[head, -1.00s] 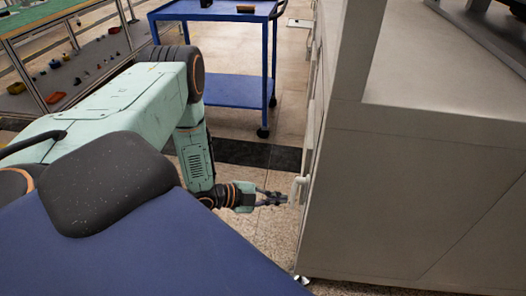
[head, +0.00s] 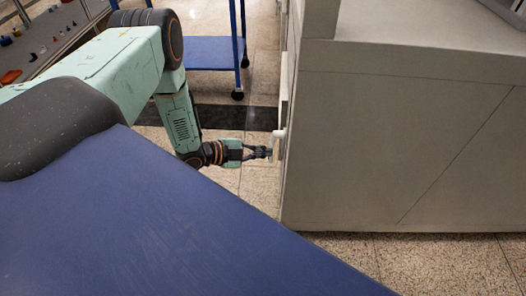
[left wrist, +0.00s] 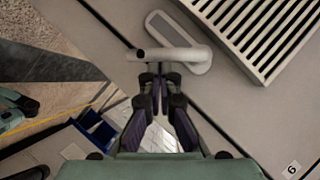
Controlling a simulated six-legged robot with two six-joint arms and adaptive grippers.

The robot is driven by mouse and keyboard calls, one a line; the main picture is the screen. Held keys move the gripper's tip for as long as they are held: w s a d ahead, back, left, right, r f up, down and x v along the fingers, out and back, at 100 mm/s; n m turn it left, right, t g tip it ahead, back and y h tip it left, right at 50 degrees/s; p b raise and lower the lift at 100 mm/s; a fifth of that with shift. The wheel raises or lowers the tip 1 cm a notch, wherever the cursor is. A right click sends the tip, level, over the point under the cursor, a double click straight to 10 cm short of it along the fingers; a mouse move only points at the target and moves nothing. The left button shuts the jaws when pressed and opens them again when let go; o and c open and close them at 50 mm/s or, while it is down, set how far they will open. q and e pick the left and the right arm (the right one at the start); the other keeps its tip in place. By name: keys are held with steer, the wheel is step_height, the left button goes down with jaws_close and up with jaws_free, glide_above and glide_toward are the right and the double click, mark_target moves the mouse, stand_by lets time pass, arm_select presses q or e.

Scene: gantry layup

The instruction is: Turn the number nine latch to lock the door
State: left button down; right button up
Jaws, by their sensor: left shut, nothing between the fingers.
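The latch (left wrist: 175,54) is a pale handle on an oblong grey plate, fixed to the light grey cabinet door. In the head view the latch (head: 278,145) stands out from the left face of the cabinet (head: 400,150). My left gripper (head: 266,153) is shut and empty, its fingertips close to the latch. In the left wrist view the gripper (left wrist: 160,77) has its tips just below the handle bar; I cannot tell whether they touch it. A small number label (left wrist: 291,169) sits on the door, rotated in view. My right gripper is not in view.
A slatted vent (left wrist: 255,32) is beside the latch. A blue cart (head: 215,52) stands behind my left arm, and a workbench with small parts is at the upper left. Speckled floor (head: 430,262) lies in front of the cabinet.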

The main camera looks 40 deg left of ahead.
arm_select(q)
steer(key=shift+w+f+m+t+b, duration=0.1)
steer(key=shift+f+m+t+b, duration=0.4)
steer(key=w+f+m+t+b, duration=0.1)
steer(key=a+f+m+t+b, duration=0.1)
steer(key=m, duration=0.1)
steer(key=shift+w+a+f+t+b, duration=0.1)
steer(key=shift+w+f+t+b, duration=0.2)
steer(key=shift+w, duration=0.1)
stand_by(0.5)
steer(key=shift+w+f, duration=0.15)
stand_by(0.6)
